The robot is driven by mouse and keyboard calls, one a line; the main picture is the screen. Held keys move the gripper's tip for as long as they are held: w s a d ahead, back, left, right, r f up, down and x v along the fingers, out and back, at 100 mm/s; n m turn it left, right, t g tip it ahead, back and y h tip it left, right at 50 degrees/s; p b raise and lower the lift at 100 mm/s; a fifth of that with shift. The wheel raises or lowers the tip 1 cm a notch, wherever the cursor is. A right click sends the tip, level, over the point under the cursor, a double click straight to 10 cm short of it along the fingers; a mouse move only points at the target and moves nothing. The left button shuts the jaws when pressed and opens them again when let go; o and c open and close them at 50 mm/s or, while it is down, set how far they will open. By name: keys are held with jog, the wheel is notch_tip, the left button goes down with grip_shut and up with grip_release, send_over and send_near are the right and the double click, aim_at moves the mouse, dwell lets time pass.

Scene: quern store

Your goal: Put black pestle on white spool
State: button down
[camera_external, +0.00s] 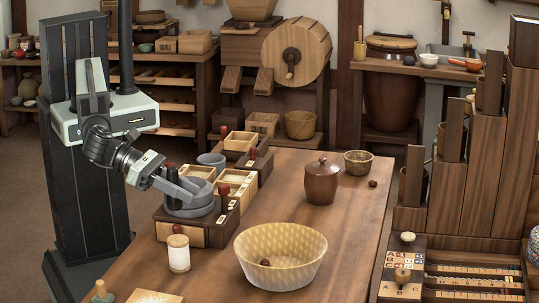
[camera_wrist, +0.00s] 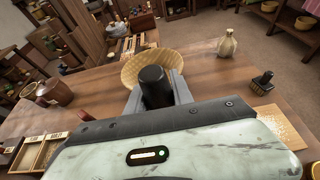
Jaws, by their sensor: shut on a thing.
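The black pestle (camera_external: 172,174) stands between the fingers of my gripper (camera_external: 183,187), just above a round grey stone bowl. In the wrist view the dark pestle (camera_wrist: 154,85) is upright between the two grey fingers of my gripper (camera_wrist: 157,95), which are shut on it. Its lower end is hidden. The white spool (camera_external: 179,254) stands upright on the table, in front of the stone bowl and below my gripper in the external view. I cannot make the spool out in the wrist view.
The grey stone bowl (camera_external: 190,208) sits among wooden boxes with red-knobbed pegs. A woven basket (camera_external: 281,254) stands right of the spool; it also shows in the wrist view (camera_wrist: 134,69). A lidded brown jar (camera_external: 321,183) is farther back. The table's right side is mostly clear.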

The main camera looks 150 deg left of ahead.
aim_at(186, 240)
notch_tip(186, 240, down, 8)
jog(key=b, duration=0.8)
jog(key=shift+f, duration=0.2)
jog(key=c, duration=1.1)
grip_release()
jog(key=shift+r, duration=0.1)
jog(key=shift+r, duration=0.1)
jog(key=shift+s+d+r, duration=0.15)
jog(key=shift+s+r, duration=0.05)
jog(key=shift+r, duration=0.05)
jog(key=p+v, duration=0.4)
jog(key=v, duration=0.7)
jog(key=shift+s+d+p, duration=0.2)
jog(key=shift+s+p, duration=0.05)
jog(key=shift+p, duration=0.05)
